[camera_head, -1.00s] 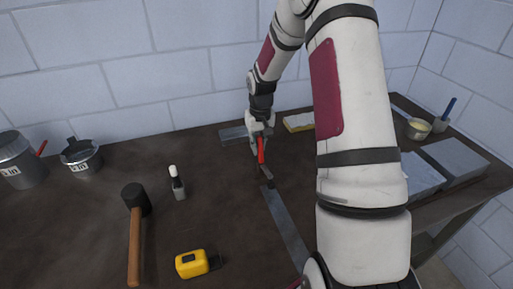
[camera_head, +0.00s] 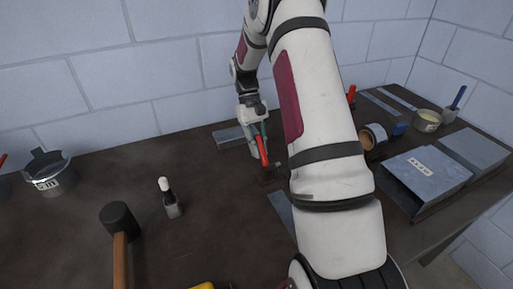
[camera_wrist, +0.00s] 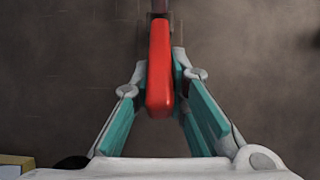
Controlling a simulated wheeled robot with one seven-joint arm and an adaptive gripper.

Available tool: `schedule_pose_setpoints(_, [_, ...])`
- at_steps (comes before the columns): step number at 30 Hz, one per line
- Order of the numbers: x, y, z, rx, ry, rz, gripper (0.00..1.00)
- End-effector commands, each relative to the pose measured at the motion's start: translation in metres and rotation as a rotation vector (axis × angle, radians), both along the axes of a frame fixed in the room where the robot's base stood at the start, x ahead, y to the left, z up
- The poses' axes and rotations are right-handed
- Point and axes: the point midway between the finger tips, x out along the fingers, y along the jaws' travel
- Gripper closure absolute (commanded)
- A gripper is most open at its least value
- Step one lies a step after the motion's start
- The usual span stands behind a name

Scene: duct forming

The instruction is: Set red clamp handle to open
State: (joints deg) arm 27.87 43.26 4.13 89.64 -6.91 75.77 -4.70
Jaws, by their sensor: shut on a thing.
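The red clamp handle (camera_head: 263,152) stands steeply up from a dark clamp (camera_head: 269,176) on the workbench, leaning slightly to the left at its top. My gripper (camera_head: 259,140) reaches down to it from behind and is shut on the handle. In the wrist view the red handle (camera_wrist: 160,68) lies between the two teal-padded fingers of my gripper (camera_wrist: 160,76), with the pads against its sides. The clamp body is mostly hidden in the wrist view, with only a dark part at the top edge.
A flat metal strip (camera_head: 282,208) runs forward from the clamp, partly behind my arm. A metal duct piece (camera_head: 425,172) and an open tin (camera_head: 427,121) are right. The bench between bottle and clamp is clear.

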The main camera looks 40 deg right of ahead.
Motion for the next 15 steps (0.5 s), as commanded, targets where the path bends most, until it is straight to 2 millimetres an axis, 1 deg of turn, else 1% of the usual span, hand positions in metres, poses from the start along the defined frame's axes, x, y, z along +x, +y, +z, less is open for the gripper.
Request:
schedule_pose_setpoints(12, [0.0001, -0.0009, -0.0019, 0.000, 0.005, 0.002, 1.00])
schedule_pose_setpoints(13, [0.0000, -0.0009, -0.0020, 0.000, 0.005, 0.002, 0.81])
schedule_pose_setpoints(14, [0.0000, -0.0009, -0.0020, 0.000, 0.005, 0.002, 0.74])
schedule_pose_setpoints(15, [0.0000, -0.0008, -0.0018, 0.000, 0.005, 0.001, 0.65])
